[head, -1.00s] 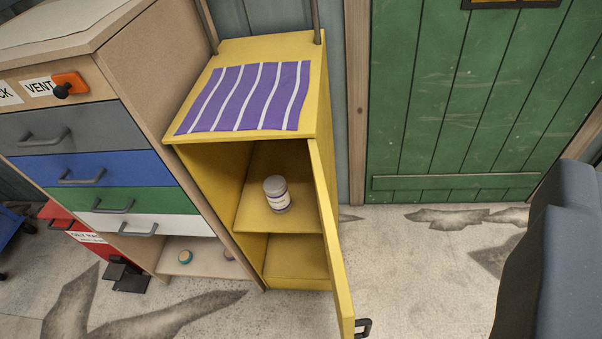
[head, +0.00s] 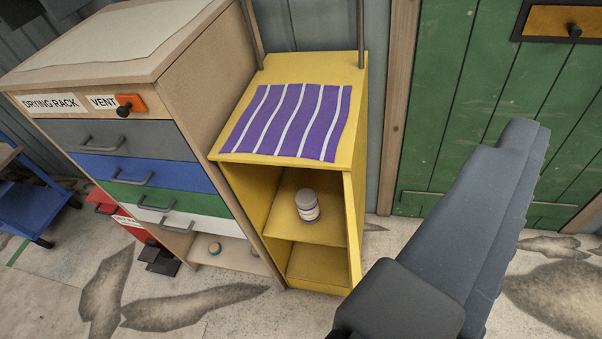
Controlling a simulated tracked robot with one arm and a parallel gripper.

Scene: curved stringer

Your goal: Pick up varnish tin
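The varnish tin (head: 307,206), a small jar with a grey lid and a pale label with a dark band, stands upright on the middle shelf of the yellow cabinet (head: 256,203). The cabinet door (head: 352,232) stands open, swung toward me on the right. A dark grey part of my gripper or arm (head: 455,235) fills the lower right, in front of the cabinet and apart from the tin. Its fingertips cannot be made out, so I cannot tell whether it is open. It hides the lower door and its handle.
A purple striped cloth (head: 287,122) lies on the cabinet top. To the left stands a drying rack (head: 190,75) with coloured drawers and small items on its bottom shelf. A green wooden door (head: 455,110) is at the right. Stained floor (head: 230,317) lies clear in front.

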